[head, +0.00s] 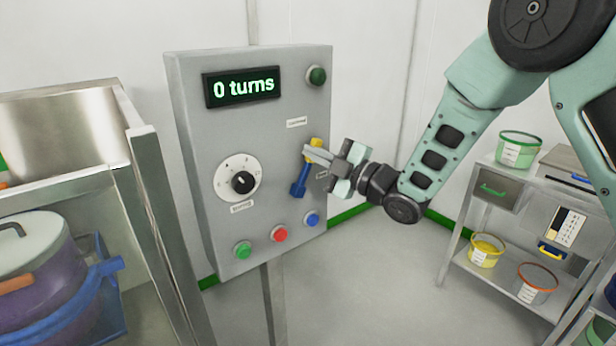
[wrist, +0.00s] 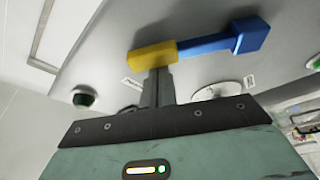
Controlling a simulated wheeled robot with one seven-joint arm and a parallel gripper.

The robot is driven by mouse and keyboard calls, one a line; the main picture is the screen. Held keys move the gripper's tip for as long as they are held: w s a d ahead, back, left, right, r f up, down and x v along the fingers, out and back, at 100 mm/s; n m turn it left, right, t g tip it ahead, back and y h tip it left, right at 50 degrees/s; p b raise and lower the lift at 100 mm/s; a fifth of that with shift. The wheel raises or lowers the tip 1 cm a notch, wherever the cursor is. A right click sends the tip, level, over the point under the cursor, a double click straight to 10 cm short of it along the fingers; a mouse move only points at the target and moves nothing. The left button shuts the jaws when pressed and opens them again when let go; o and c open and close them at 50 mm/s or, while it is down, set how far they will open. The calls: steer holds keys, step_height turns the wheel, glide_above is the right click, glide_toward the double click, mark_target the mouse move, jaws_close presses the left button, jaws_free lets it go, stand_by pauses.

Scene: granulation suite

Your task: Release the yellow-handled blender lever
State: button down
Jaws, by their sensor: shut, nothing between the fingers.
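The blender lever (head: 303,176) is on the right side of the grey control panel. Its yellow part (head: 317,142) is at the top and its blue part slants down to a blue block. In the wrist view the yellow part (wrist: 152,55) lies just beyond my fingertips, with the blue part (wrist: 208,46) running right. My gripper (head: 308,152) is shut and empty, its fingertips at the lever just below the yellow part in the head view. They partly hide the lever; I cannot tell whether they touch it.
The grey panel (head: 205,140) carries a display (head: 242,87) reading "0 turns", a dial (head: 241,182), green (head: 243,250), red (head: 280,233) and blue (head: 312,219) buttons, and a dark green knob (head: 317,75). A metal bench stands left; a shelf cart (head: 520,283) with tubs stands right.

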steer(key=shift+w+d+f+m+t+b, duration=0.55)
steer(key=shift+m+b, duration=0.55)
steer(key=shift+b, duration=0.4)
steer(key=shift+w+d+f+m+t+b, duration=0.35)
steer(key=shift+d+f+m+b, duration=0.3)
steer(key=shift+m+b, duration=0.65)
steer(key=shift+w+d+f+m+t+b, duration=0.45)
steer(key=shift+d+m+b, duration=0.4)
steer(key=shift+b, duration=0.85)
steer(key=shift+h, duration=0.3)
